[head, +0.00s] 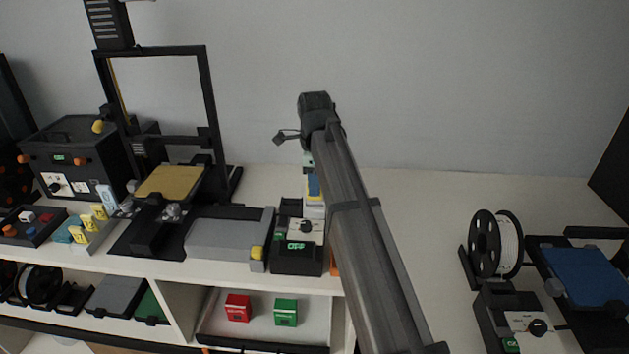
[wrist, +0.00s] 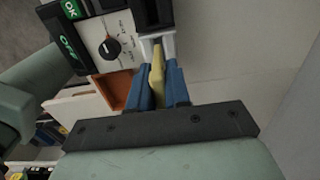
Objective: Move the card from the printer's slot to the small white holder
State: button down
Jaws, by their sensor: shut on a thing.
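In the wrist view, my gripper (wrist: 158,74) has two blue fingers shut on a thin yellow card (wrist: 157,82). The card's far end meets a small white piece (wrist: 168,44), which looks like the holder, beside a black control box (wrist: 152,12). I cannot tell whether the card is inside it or only against it. In the head view, my gripper (head: 313,186) shows as a blue patch behind the control box (head: 297,262), partly hidden by my arm. The printer with a gold bed (head: 170,182) stands to the left; I cannot make out its slot.
An orange tray (wrist: 113,90) lies close to the left of my fingers in the wrist view. A grey block (head: 222,238) adjoins the control box. A spool (head: 496,243) and a blue-bed machine (head: 588,275) stand at right. The white tabletop (head: 420,215) right of my arm is clear.

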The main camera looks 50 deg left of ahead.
aim_at(315, 200)
jog(key=shift+f, duration=1.7)
jog(key=c, duration=1)
grip_release()
notch_tip(315, 200, up, 13)
jog(key=shift+f, duration=0.2)
jog(key=shift+r, duration=0.55)
jog(key=shift+d, duration=0.15)
